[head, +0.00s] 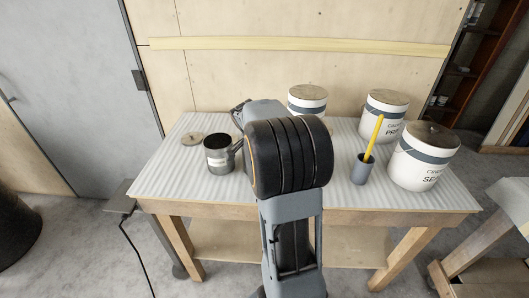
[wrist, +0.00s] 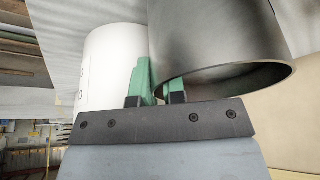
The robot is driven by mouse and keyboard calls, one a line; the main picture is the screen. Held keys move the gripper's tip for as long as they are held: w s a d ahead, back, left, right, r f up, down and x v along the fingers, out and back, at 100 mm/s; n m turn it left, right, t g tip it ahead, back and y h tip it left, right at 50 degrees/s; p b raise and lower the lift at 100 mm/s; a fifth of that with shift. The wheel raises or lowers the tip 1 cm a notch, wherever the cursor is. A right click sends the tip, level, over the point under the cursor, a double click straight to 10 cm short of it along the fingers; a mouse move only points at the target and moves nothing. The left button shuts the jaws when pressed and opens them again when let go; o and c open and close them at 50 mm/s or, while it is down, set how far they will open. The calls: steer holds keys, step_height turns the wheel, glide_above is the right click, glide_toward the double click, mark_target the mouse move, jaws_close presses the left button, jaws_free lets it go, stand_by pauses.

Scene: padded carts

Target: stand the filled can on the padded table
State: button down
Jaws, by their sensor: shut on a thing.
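A dark metal can (head: 219,158) with a pale label shows upright at the left of the striped padded table (head: 170,185) in the head view. In the wrist view the dark can (wrist: 215,45) fills the upper right, with its round rim towards the camera. My gripper (wrist: 162,85) has green fingers shut at the near edge of the can, beside its rim. I cannot tell whether they hold the wall or a handle. My arm hides most of the gripper in the head view. The can's contents are not clear, nor whether it touches the table.
A round wooden lid (head: 192,139) lies left of the can. White lidded buckets (head: 306,103), (head: 378,120), (head: 423,160) stand behind and right of my arm. A grey cup (head: 362,170) holds a yellow-handled tool (head: 374,135). Another striped surface (head: 512,198) shows at the right edge. The table's front left is clear.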

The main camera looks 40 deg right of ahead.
steer(key=c, duration=1.2)
jaws_free()
steer(key=v, duration=1.1)
steer(key=s+a+f+n+t+y, duration=0.1)
steer(key=s+a+f+n, duration=0.3)
steer(key=a+n, duration=0.5)
steer(key=s+a+f+n+t+y, duration=0.2)
steer(key=s+a+f+n, duration=0.3)
steer(key=s+a+n, duration=0.4)
steer(key=a+y, duration=0.1)
steer(key=a, duration=0.2)
steer(key=shift+s+a+y, duration=0.25)
steer(key=shift+y, duration=0.05)
